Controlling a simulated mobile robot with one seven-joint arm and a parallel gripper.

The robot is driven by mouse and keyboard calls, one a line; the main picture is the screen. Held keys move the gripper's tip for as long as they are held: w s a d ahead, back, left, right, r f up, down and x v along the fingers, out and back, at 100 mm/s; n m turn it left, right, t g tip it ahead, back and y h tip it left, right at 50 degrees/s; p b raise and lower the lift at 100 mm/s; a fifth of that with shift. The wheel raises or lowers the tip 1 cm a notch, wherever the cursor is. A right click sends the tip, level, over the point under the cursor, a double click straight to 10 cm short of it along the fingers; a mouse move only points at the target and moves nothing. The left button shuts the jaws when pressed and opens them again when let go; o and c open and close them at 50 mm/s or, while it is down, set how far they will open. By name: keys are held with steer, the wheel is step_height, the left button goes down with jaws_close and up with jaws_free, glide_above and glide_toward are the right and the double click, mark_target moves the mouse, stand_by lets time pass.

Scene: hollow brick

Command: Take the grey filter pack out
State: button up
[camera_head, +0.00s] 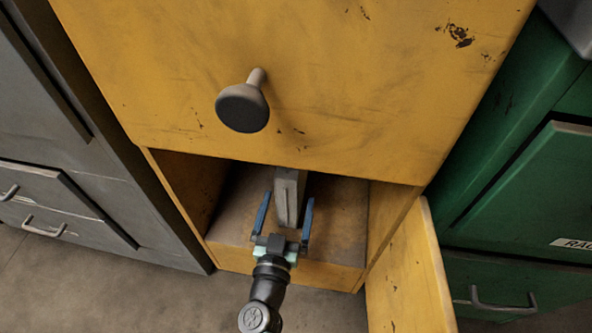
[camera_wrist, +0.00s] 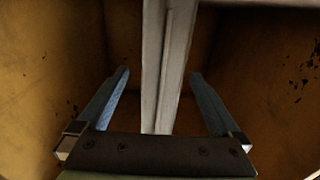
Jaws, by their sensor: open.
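The grey filter pack (camera_head: 289,196) is a narrow upright block standing inside the open lower compartment of the yellow cabinet (camera_head: 330,80). Its upper part is hidden behind the cabinet front in the head view. In the wrist view the filter pack (camera_wrist: 168,65) runs down the middle, between the two fingers. My gripper (camera_head: 285,200) is open, with one blue finger on each side of the pack. A gap shows on both sides in the wrist view (camera_wrist: 160,77), so the fingers look apart from it.
The yellow door (camera_head: 408,270) hangs open at the compartment's right. A dark round knob (camera_head: 243,107) sticks out above the opening. Grey drawers (camera_head: 60,200) stand at left, green drawers (camera_head: 530,200) at right. The compartment floor (camera_head: 340,215) beside the pack is bare.

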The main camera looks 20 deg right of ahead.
steer(key=shift+x, duration=0.8)
steer(key=b+x, duration=0.4)
steer(key=shift+w+d, duration=0.15)
steer(key=shift+w, duration=0.1)
steer(key=shift+w+d+r, duration=0.1)
steer(key=shift+w+d, duration=0.1)
steer(key=shift+w, duration=0.1)
jaws_close()
steer(key=shift+r, duration=0.25)
